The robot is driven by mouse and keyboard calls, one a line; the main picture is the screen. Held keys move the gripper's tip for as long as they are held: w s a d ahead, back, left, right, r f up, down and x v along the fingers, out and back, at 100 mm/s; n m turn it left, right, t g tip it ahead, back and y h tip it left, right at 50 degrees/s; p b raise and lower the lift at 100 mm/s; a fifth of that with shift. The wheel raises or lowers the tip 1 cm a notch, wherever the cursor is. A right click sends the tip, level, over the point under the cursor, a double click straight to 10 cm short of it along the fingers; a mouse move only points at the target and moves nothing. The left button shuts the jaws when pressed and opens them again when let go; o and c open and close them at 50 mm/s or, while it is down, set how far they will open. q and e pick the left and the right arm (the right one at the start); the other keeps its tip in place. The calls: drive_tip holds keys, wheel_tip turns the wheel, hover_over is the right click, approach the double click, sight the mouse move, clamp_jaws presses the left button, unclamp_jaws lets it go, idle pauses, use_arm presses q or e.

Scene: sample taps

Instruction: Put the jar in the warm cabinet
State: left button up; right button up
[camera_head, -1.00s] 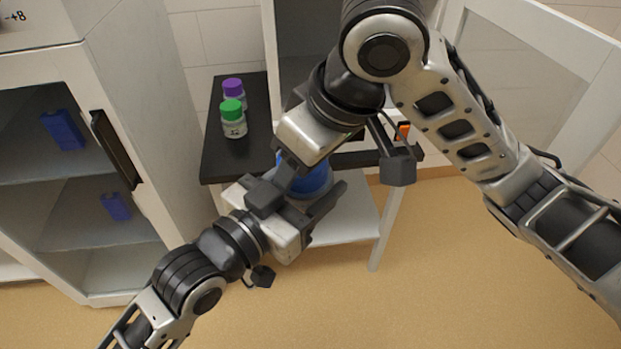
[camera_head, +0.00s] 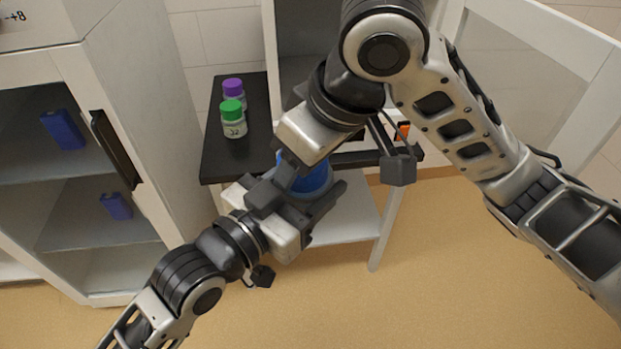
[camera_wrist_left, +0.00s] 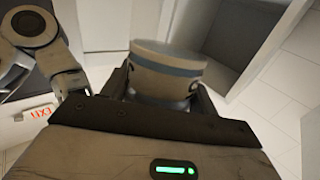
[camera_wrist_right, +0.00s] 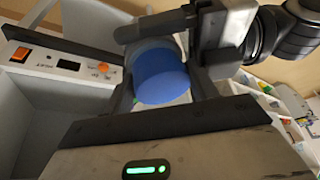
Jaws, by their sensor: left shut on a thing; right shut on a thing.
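The jar has a blue lid (camera_head: 316,180) and is held between my two grippers in the head view. My left gripper (camera_head: 312,205) is shut on its body from the lower left. My right gripper (camera_head: 298,172), partly hidden by its own wrist, reaches down from above and is also shut on the jar. The left wrist view shows the jar's pale base with a blue band (camera_wrist_left: 168,68) between the fingers. The right wrist view shows the blue lid (camera_wrist_right: 160,76) between the fingers. An open white cabinet (camera_head: 305,45) stands behind my right arm; it appears to be the warm cabinet.
A green-capped jar (camera_head: 233,120) and a purple-capped jar (camera_head: 233,90) stand on the black tabletop (camera_head: 222,158). A glass door (camera_head: 520,85) stands open at right. A left cabinet (camera_head: 150,90) holds blue packs. A panel with an orange switch (camera_wrist_right: 20,54) is close to the right gripper.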

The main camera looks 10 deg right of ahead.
use_arm(q)
drive_tip(key=shift+s+d+r, duration=0.15)
drive_tip(key=shift+s+d, duration=0.1)
drive_tip(key=shift+s, duration=0.05)
drive_tip(key=o, duration=1.1)
drive_tip(key=shift+o, duration=0.2)
drive_tip(key=shift+w+a, duration=0.1)
drive_tip(key=shift+a, duration=0.1)
